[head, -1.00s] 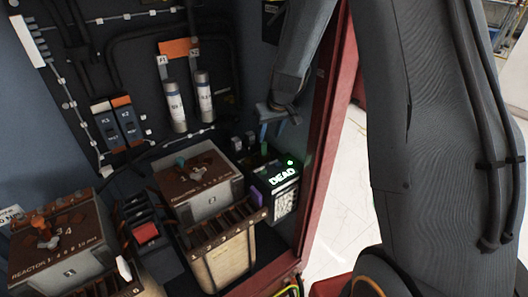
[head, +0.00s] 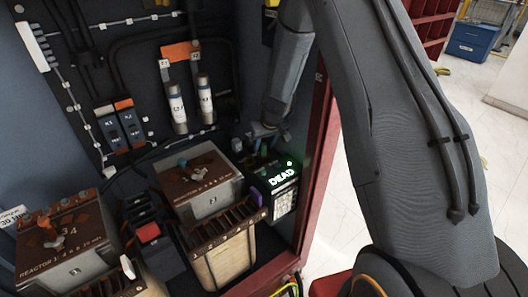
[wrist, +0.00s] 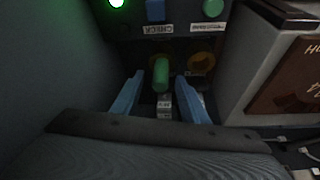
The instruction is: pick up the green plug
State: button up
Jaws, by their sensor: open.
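The green plug (wrist: 161,76) stands upright in a dark ringed socket in the wrist view, just beyond and between my fingertips. My gripper (wrist: 158,88) is open, with one blue finger on each side of the plug. Whether either finger touches it I cannot tell. In the head view my gripper (head: 266,143) is low beside the black box with the lit DEAD sign (head: 283,178), and the plug is mostly hidden there.
An orange ring socket (wrist: 201,63) is right of the plug. A blue button (wrist: 155,10) and a green button (wrist: 212,8) sit beyond it. A grey reactor block (head: 213,205) stands close on the left in the head view, and a red cabinet post (head: 318,150) on the right.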

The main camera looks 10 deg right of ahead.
jog(key=shift+c, duration=0.2)
grip_shut()
